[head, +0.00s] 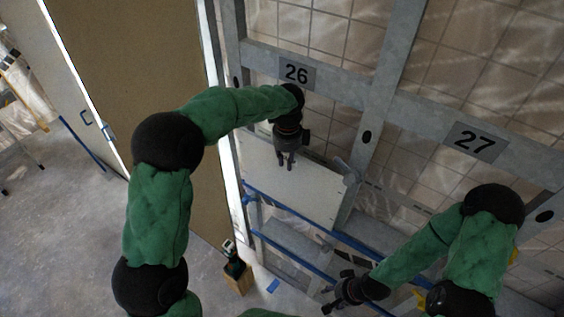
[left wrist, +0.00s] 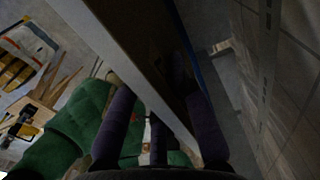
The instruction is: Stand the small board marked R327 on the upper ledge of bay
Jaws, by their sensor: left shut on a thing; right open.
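A pale flat board (head: 300,193) is upright in the bay under the number plate 26 (head: 296,72). No marking can be read on it. My left gripper (head: 284,163) is shut on the board's upper edge. In the left wrist view the board (left wrist: 118,52) shows nearly edge-on between my dark fingers (left wrist: 160,130). The board's lower edge is close to the upper blue rail (head: 310,225). I cannot tell whether it rests on the ledge there. My right gripper (head: 343,296) is open and empty, low in front of the bay.
A second blue rail (head: 290,257) runs below the first. A grey metal post (head: 372,120) separates this bay from the one with plate 27 (head: 475,141). A large brown panel (head: 140,70) stands to the left. A small wooden box (head: 238,278) is on the floor.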

